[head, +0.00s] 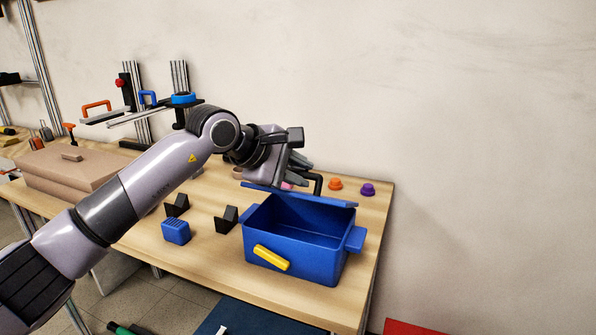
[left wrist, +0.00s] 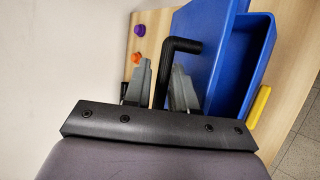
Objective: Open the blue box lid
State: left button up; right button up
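The blue box (head: 293,249) stands on the right part of the table, its inside showing from the front. Its blue lid (head: 300,195) is raised and tilted at the back, seen nearly edge-on. In the left wrist view the lid (left wrist: 205,50) is a blue panel beside the open box (left wrist: 243,60). A black bent handle (left wrist: 161,75) is on the lid's outer side. My left gripper (left wrist: 160,72) has one finger on each side of the handle, close against it. In the head view the left gripper (head: 298,172) is behind the lid, partly hidden. My right gripper is not in view.
A yellow handle (head: 271,258) is on the box front. A small blue block (head: 176,231) and black wedges (head: 227,219) lie left of the box. Orange (head: 335,184) and purple (head: 368,189) knobs sit behind it near the wall. A tan case (head: 70,170) is at the left.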

pick_arm(q)
jog(key=b+v, duration=0.1)
jog(key=v, duration=0.6)
